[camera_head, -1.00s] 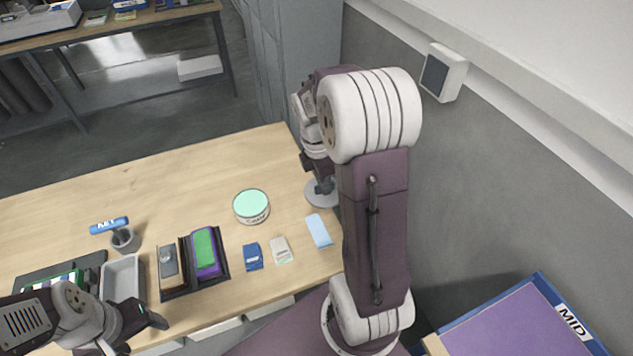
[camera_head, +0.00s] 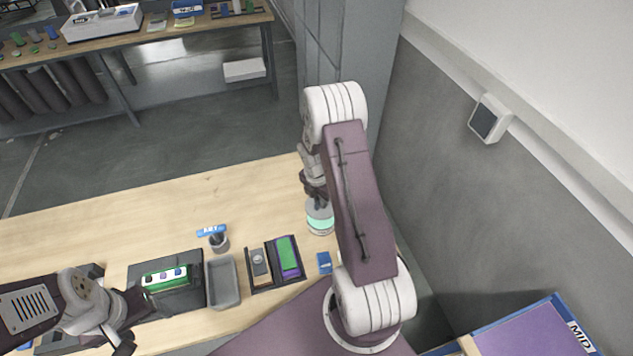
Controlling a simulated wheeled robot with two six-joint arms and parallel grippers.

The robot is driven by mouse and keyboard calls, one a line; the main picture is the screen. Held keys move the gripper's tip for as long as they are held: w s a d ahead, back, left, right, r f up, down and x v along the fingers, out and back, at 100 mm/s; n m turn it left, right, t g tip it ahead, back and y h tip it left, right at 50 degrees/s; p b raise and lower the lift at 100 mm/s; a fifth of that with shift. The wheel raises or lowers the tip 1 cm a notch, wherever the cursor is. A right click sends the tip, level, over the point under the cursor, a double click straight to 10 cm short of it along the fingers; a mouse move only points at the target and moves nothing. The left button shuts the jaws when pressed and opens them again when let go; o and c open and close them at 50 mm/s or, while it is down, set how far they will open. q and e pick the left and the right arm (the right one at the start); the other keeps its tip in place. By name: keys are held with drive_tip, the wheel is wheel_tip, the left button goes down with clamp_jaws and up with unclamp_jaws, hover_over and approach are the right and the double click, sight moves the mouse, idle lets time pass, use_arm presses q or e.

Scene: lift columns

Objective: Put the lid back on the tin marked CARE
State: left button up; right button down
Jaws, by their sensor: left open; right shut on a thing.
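The round tin (camera_head: 320,228) stands on the wooden table at the right, pale-sided with mint green showing. Its lettering is not readable in this view. My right gripper (camera_head: 318,201) is shut on the grey round lid (camera_head: 314,212) and holds it over the tin. The lid covers the far part of the tin's top, and green shows at the near side. I cannot tell whether lid and tin touch. My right arm hides part of the table beside them. My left gripper (camera_head: 132,322) is open and empty at the lower left, near the table's front edge.
A black tray with purple and green blocks (camera_head: 288,254), a blue packet (camera_head: 325,262), a grey bin (camera_head: 223,282), a cup with a KEY tag (camera_head: 219,243) and a dark mat (camera_head: 190,262) lie on the table (camera_head: 120,222). The table's back is clear.

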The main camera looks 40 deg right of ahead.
sight(321, 210)
drive_tip(key=shift+s+d+r, duration=0.15)
drive_tip(key=shift+d, duration=0.1)
drive_tip(key=shift+a+f+b, duration=0.2)
drive_tip(key=shift+f+b, duration=0.3)
drive_tip(key=shift+b, duration=0.15)
wheel_tip(321, 210, down, 4)
drive_tip(key=b, duration=0.4)
drive_tip(key=shift+d+r, duration=0.1)
drive_tip(key=shift+r, duration=0.05)
drive_tip(key=shift+f+b, duration=0.35)
drive_tip(key=shift+f, duration=0.5)
use_arm(q)
wheel_tip(321, 210, down, 5)
drive_tip(key=shift+d+f, duration=0.1)
drive_tip(key=shift+f, duration=0.05)
drive_tip(key=shift+r+p, duration=0.5)
drive_tip(key=shift+p, duration=0.05)
use_arm(e)
drive_tip(key=shift+r, duration=0.1)
use_arm(q)
drive_tip(key=shift+r, duration=0.15)
use_arm(e)
drive_tip(key=shift+f, duration=0.2)
use_arm(q)
drive_tip(key=shift+r+p, duration=0.25)
drive_tip(key=shift+p, duration=0.15)
